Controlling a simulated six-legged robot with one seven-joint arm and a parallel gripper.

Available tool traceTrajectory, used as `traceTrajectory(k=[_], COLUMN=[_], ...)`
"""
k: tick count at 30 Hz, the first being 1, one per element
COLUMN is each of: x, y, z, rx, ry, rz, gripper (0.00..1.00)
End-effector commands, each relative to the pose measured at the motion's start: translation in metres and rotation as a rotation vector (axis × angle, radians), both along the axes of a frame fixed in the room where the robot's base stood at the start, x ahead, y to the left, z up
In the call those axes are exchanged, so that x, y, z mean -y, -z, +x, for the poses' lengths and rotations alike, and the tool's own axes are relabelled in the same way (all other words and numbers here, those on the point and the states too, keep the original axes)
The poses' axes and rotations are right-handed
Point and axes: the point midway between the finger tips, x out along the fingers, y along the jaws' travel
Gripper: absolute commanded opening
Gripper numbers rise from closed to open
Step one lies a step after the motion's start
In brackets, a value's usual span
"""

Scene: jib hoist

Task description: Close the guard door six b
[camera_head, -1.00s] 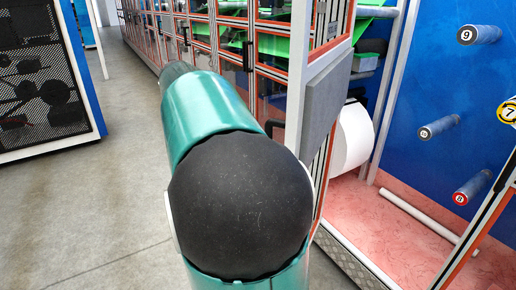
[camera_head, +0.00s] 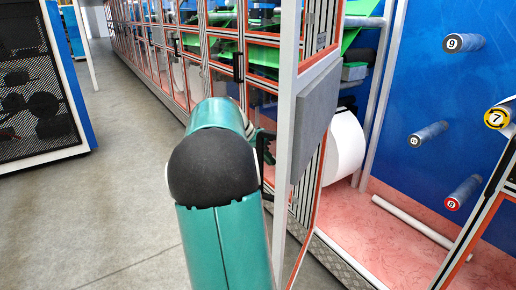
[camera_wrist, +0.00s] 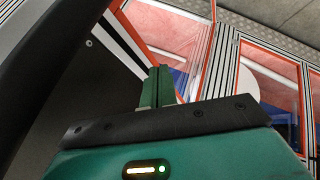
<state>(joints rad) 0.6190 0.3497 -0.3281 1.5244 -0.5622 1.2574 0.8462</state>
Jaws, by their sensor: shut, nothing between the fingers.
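A guard door (camera_head: 285,100) with a pale metal edge and orange-lined frame stands open beside the machine, seen nearly edge-on in the head view. I can read no "six b" label on it. A grey panel (camera_head: 316,108) shows just right of its edge. In the head view my arm hides most of my gripper, which is close to the door's left side; contact cannot be told. In the wrist view the green fingers of my gripper (camera_wrist: 158,73) are together and empty, in front of a striped, orange-edged frame (camera_wrist: 128,45).
The open bay at right has a blue wall (camera_head: 420,80), numbered rollers (camera_head: 432,134), a white roll (camera_head: 345,147) and a pink floor (camera_head: 410,260). A row of orange-framed doors (camera_head: 190,45) runs back. Grey floor (camera_head: 110,190) is clear at left. A black mesh cabinet (camera_head: 35,90) stands far left.

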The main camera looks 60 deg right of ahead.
Motion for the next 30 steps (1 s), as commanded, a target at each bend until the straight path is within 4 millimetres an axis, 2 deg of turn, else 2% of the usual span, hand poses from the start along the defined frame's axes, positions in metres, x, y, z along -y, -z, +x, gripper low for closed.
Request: traceTrajectory(k=[1, 7, 12, 23, 26, 30], x=[0.003, 0.005, 0.005, 0.005, 0.006, 0.007], y=[0.006, 0.004, 0.004, 0.003, 0.004, 0.003], z=[-0.006, -0.033, -0.04, -0.042, -0.048, -0.07], rx=[-0.001, 0.002, 0.001, 0.001, 0.0, 0.001], ry=[0.001, 0.0, -0.002, -0.002, -0.001, 0.002], rz=[0.002, 0.001, 0.001, 0.001, 0.001, 0.001], gripper=[0.0, 0.0, 0.0, 0.0, 0.0, 0.0])
